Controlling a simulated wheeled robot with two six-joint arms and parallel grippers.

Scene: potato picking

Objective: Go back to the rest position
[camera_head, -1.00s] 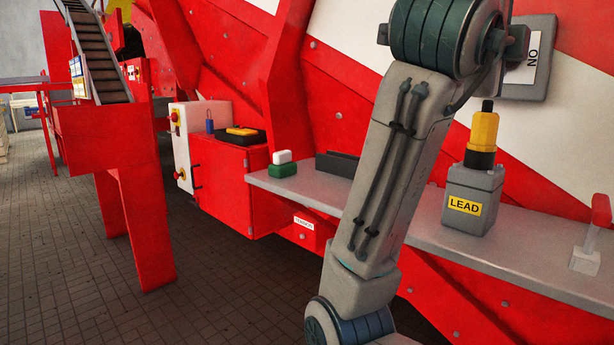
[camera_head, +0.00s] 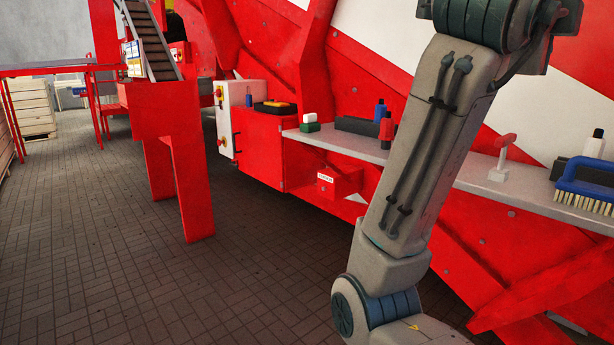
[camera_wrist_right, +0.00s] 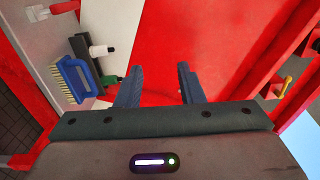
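One of my arms crosses the right half of the head view, and its gripper is outside that picture. In the right wrist view, my right gripper (camera_wrist_right: 160,86) is open. Its two blue-grey fingers stand apart with nothing between them, in front of a red panel. My left gripper is not in view.
A grey shelf (camera_head: 345,142) on the red machine holds red and blue bottles (camera_head: 386,128), a red-handled tool (camera_head: 502,150) and a blue brush (camera_head: 585,182). A red support leg (camera_head: 192,190) stands at left. The tiled floor (camera_head: 90,240) is open. Wooden crates (camera_head: 33,108) stand far left.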

